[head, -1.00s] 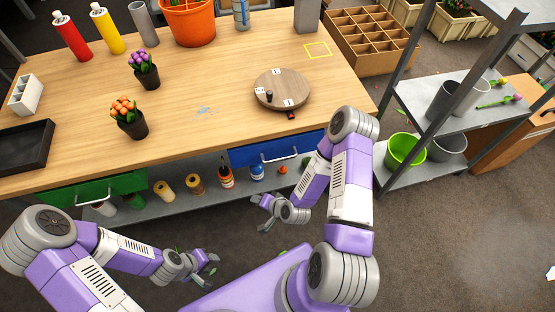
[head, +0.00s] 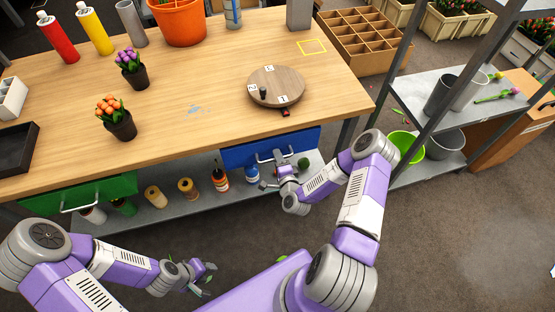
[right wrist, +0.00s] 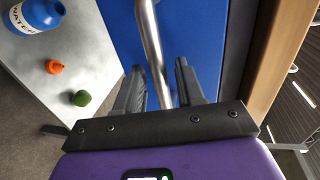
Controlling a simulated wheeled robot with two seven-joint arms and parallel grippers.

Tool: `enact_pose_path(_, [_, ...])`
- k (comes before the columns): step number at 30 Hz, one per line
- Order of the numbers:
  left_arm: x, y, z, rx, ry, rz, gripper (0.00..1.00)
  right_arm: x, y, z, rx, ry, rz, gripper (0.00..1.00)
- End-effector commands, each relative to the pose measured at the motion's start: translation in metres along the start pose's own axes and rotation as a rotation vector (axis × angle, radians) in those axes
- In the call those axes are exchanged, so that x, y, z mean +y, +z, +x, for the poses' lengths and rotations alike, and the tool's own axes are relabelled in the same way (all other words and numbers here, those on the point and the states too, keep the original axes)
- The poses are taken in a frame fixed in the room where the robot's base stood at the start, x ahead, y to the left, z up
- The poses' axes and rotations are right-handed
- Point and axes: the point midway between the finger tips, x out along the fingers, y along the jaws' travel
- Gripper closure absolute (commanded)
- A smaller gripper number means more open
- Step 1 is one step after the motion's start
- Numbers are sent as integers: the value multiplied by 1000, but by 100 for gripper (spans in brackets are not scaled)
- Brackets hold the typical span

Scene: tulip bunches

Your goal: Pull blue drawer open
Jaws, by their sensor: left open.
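The blue drawer (head: 240,153) sits shut under the right part of the wooden table's front edge. Its metal bar handle (right wrist: 150,40) crosses the blue front (right wrist: 190,30) in the right wrist view. My right gripper (head: 271,170) is at the drawer front. In the right wrist view, its two dark fingers (right wrist: 157,82) are apart, one on each side of the handle bar, with gaps visible. My left gripper (head: 208,279) is open and empty, low in the head view, away from the drawer.
A green drawer (head: 95,190) is at the left under the table (head: 190,120). A lower shelf (head: 150,222) holds several spools and bottles. A blue bottle (right wrist: 35,15), orange item (right wrist: 55,67) and green item (right wrist: 81,98) stand near my right gripper. A metal rack (head: 440,100) is at right.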

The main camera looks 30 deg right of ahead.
Motion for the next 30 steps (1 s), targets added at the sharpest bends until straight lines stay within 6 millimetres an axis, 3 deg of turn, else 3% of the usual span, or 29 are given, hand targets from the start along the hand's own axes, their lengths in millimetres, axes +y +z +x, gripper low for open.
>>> enact_pose_path(11, [0, 0, 2, 0, 0, 0, 57, -1, 0, 7, -1, 0, 0, 64])
enact_pose_path(18, [0, 0, 2, 0, 0, 0, 57, -1, 0, 7, -1, 0, 0, 100])
enact_pose_path(30, [0, 0, 1, 0, 0, 0, 57, 0, 1, 5, -1, 1, 0, 100])
